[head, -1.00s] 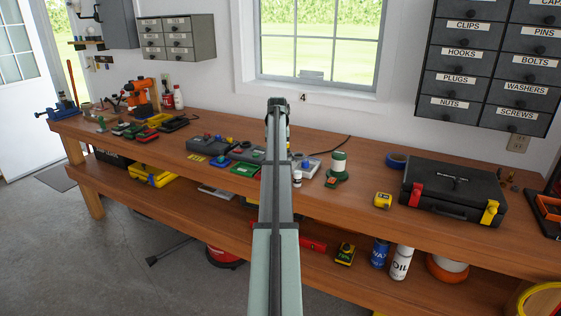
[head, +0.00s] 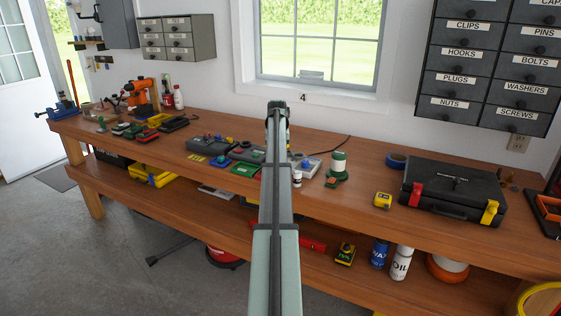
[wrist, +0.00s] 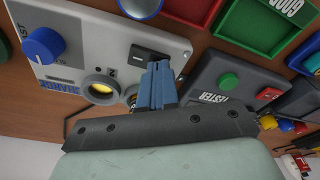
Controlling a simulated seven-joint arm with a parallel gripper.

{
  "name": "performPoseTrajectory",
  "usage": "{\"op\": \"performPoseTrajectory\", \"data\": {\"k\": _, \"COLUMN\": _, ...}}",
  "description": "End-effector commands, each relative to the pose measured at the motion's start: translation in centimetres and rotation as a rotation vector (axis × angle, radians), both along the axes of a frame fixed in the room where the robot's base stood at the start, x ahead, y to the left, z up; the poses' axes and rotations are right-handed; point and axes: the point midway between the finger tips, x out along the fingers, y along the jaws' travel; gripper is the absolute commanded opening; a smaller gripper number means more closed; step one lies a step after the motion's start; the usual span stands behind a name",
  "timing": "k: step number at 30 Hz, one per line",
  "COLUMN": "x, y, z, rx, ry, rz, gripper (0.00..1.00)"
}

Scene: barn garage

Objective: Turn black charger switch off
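The charger (wrist: 85,32) is a light grey box, seen upside down in the wrist view. In the head view the charger (head: 312,168) is partly behind my arm. My gripper (wrist: 160,68) has its blue fingers together, with nothing seen between them. The tips are right at the black switch and hide part of it; I cannot tell whether they touch. The head view does not show the fingertips, as my arm covers them.
A red tray (wrist: 192,10) and a green tray (wrist: 255,25) lie close by.

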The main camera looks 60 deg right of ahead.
Motion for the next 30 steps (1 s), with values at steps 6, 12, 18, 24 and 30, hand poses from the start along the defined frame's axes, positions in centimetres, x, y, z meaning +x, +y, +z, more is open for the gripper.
{"op": "performPoseTrajectory", "data": {"k": 6, "x": 0.0, "y": 0.0, "z": -0.1, "rx": 0.001, "ry": 0.001, "rz": 0.0, "gripper": 0.0}}
{"op": "performPoseTrajectory", "data": {"k": 12, "x": 0.0, "y": 0.0, "z": 0.8, "rx": 0.001, "ry": 0.001, "rz": 0.0, "gripper": 0.0}}
{"op": "performPoseTrajectory", "data": {"k": 18, "x": 0.0, "y": 0.0, "z": 2.0, "rx": 0.0, "ry": 0.0, "rz": 0.0, "gripper": 0.0}}
{"op": "performPoseTrajectory", "data": {"k": 24, "x": 0.0, "y": 0.0, "z": 3.4, "rx": 0.0, "ry": 0.0, "rz": 0.0, "gripper": 0.0}}
{"op": "performPoseTrajectory", "data": {"k": 30, "x": 0.0, "y": 0.0, "z": 4.6, "rx": 0.0, "ry": 0.0, "rz": 0.0, "gripper": 0.0}}
